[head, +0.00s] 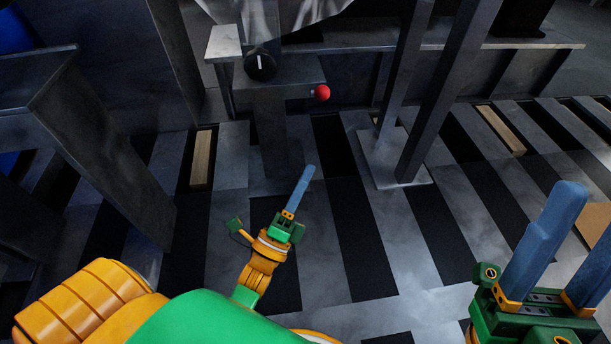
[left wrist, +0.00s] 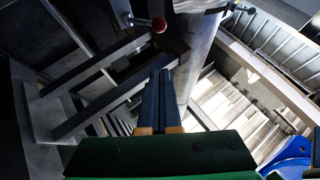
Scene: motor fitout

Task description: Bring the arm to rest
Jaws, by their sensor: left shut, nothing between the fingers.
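My left arm comes in from the lower left in the head view. Its gripper (head: 304,176) has blue fingers pressed together, with nothing between them, and hangs over the dark striped floor, apart from the stand. In the left wrist view the two blue fingers (left wrist: 160,78) lie side by side, pointing towards the metal frame. My right gripper (head: 578,240) is at the lower right of the head view, its two blue fingers apart and nothing seen between them. Its lower part is cut off by the picture edge.
A stand with a black knob (head: 260,65) and a red ball (head: 322,93) is ahead; the ball also shows in the left wrist view (left wrist: 159,25). Slanted metal posts (head: 448,90) rise to the right. A dark metal frame (head: 95,130) stands at left.

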